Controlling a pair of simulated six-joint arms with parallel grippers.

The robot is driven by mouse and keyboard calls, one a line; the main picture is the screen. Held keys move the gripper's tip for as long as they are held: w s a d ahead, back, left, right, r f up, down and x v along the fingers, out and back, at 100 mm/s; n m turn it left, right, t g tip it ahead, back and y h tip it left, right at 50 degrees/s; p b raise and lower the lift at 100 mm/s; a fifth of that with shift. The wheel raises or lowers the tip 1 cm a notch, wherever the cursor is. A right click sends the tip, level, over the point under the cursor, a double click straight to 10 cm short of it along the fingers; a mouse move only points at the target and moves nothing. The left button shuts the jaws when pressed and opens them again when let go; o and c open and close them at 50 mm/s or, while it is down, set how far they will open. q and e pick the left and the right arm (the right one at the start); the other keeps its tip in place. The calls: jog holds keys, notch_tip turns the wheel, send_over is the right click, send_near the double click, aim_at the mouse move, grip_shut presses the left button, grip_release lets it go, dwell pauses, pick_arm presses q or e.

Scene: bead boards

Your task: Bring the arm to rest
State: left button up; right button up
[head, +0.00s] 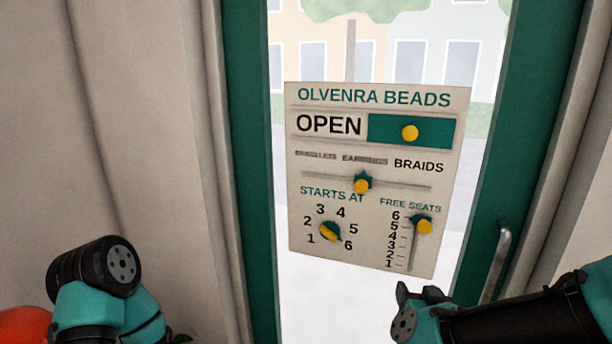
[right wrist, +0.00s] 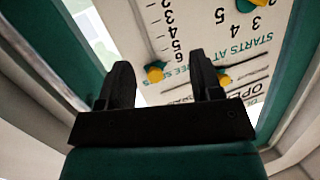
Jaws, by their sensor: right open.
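The bead board (head: 375,270) hangs in the glass door and reads OLVENRA BEADS. Its sign slider shows OPEN, with a yellow knob (head: 410,132) on the teal cover. The class slider (head: 362,184) sits under EARRINGS. The STARTS AT dial (head: 330,231) has a slanted yellow grip; I cannot tell its exact number. The FREE SEATS slider (head: 424,225) is near the top, around 5 to 6. My right gripper (head: 422,293) is open and empty, below and apart from the board. Its two fingers (right wrist: 163,82) show in the right wrist view. My left gripper is out of view.
A green door frame (head: 245,150) borders the glass on both sides. A metal handle (head: 497,262) is on the right side, close to my right arm. A red round object (head: 22,325) is partly visible at lower left, beside my left arm.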

notch_tip(320, 180, down, 14)
jog(key=w+n+g+y, duration=0.1)
jog(key=w+g+y, duration=0.1)
jog(key=g, duration=0.2)
jog(key=s+f+g+y, duration=0.1)
jog(key=s+f+g, duration=0.2)
jog(key=f, duration=0.6)
jog(key=s+f+g+y, duration=0.1)
jog(key=s+f+g, duration=0.3)
jog(key=f, duration=0.6)
jog(key=s+a+f+g, duration=0.1)
jog(key=s+f+g, duration=0.2)
jog(key=s+f, duration=0.3)
notch_tip(320, 180, down, 4)
jog(key=shift+s+r+m+g+y, duration=0.1)
jog(key=shift+s+m+g+y, duration=0.2)
jog(key=shift+g+y, duration=0.1)
dwell(0.5)
